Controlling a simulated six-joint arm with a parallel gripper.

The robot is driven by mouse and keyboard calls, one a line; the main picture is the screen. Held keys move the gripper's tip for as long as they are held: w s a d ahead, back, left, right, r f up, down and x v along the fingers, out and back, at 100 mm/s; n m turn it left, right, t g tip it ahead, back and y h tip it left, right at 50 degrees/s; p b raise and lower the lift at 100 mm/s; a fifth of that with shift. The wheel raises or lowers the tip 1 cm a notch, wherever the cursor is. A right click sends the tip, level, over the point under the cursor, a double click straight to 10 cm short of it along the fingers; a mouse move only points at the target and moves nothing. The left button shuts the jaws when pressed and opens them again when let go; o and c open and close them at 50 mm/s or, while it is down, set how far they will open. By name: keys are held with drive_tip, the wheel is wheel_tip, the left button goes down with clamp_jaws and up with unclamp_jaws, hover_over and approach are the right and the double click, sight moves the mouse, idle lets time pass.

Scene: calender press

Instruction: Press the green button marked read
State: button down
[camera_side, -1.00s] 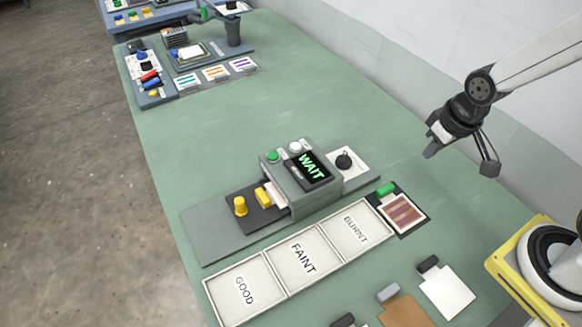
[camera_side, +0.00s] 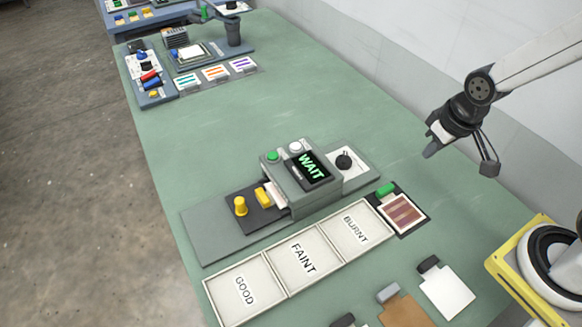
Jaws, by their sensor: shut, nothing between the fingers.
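A grey press unit (camera_side: 301,192) stands on the green table, and its dark screen (camera_side: 311,167) shows WAIT in green letters. A green round button (camera_side: 272,156) is on the unit's top at the left, with a white button (camera_side: 295,147) to its right. The label beside the green button is too small to read. My gripper (camera_side: 459,160) is up at the right, shut and empty, well apart from the unit and its buttons. Another green piece (camera_side: 386,189) sits by a card with brown stripes (camera_side: 403,213).
Trays marked GOOD, FAINT and BURNT (camera_side: 303,257) lie in front of the unit. A yellow knob (camera_side: 240,206) and a black knob (camera_side: 344,161) flank it. Several tagged cards (camera_side: 447,291) lie at the front right. The table (camera_side: 270,90) behind the unit is clear.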

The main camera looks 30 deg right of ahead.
drive_tip(key=w+a+r+n+t+y, duration=0.1)
drive_tip(key=w+a+r+n+t, duration=0.15)
drive_tip(key=w+a, duration=0.35)
drive_tip(key=w+a+r+n+t+y, duration=0.1)
drive_tip(key=w+a+n+t, duration=0.1)
drive_tip(key=w+a+n, duration=0.35)
drive_tip(key=r+n+t, duration=0.1)
drive_tip(key=n+t, duration=0.1)
drive_tip(key=n, duration=0.1)
hover_over(276, 157)
drive_tip(key=shift+r, duration=0.1)
drive_tip(key=shift+f, duration=0.25)
idle(0.5)
drive_tip(key=shift+f, duration=4.15)
drive_tip(key=shift+f, duration=0.15)
drive_tip(key=shift+f, duration=0.25)
